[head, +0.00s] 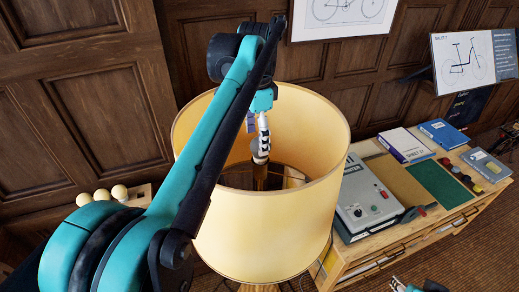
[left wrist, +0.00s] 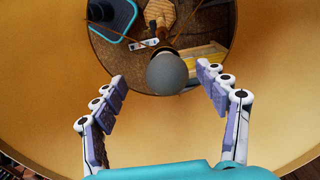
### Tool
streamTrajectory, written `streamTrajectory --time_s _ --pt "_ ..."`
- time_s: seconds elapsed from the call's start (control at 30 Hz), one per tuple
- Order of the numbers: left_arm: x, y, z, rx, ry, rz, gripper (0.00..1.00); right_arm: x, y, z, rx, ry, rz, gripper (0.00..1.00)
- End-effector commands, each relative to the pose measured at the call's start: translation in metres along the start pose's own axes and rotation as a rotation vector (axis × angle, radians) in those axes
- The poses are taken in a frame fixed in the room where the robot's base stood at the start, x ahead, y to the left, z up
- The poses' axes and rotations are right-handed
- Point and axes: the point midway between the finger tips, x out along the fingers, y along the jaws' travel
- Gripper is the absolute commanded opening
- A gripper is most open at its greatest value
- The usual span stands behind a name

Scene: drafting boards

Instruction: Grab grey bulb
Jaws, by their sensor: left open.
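The grey bulb (left wrist: 168,73) is round and matte and sits inside a large yellow lampshade (head: 262,235). In the left wrist view it lies between my left gripper's fingers, nearer the far end of the shade's inside. My left gripper (head: 262,135) reaches down into the shade from above. Its two fingers (left wrist: 160,75) are open, one on each side of the bulb, with visible gaps to it. In the head view the bulb is mostly hidden by the fingers. A small part of what looks like my right gripper (head: 408,286) shows at the bottom edge, cut off.
The shade wall (left wrist: 50,60) surrounds my left gripper closely. A wooden bench (head: 365,258) to the right holds a grey control box (head: 358,195), books (head: 405,145) and a green mat (head: 438,183). Pale balls (head: 102,194) sit on a rack at left.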

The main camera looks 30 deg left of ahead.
Motion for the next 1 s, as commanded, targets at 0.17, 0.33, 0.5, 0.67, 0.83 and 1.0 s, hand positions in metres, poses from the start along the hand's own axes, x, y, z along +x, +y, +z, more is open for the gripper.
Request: streamTrajectory --time_s 0.17,0.33,0.5,0.67,0.83,1.0 --pt "0.024 0.002 0.0 0.001 0.0 -0.001 0.73 -0.008 0.0 -0.006 0.0 0.001 0.0 0.4" --pt "0.041 0.002 0.0 0.0 0.0 -0.001 0.73 -0.009 0.0 -0.007 0.0 0.001 0.0 0.4" --pt "0.043 0.002 0.0 0.0 0.0 -0.002 0.73 -0.009 0.0 -0.007 0.0 0.0 0.0 0.4" --pt "0.043 0.002 0.0 0.0 0.0 -0.002 0.5 -0.009 0.0 -0.007 0.0 0.0 0.0 0.4" --pt "0.043 0.002 0.0 0.0 0.0 -0.002 0.29 -0.009 0.0 -0.007 0.0 0.001 0.0 0.4" --pt "0.043 0.002 0.0 0.0 0.0 -0.002 0.29 -0.009 0.0 -0.007 0.0 0.0 0.0 0.4"
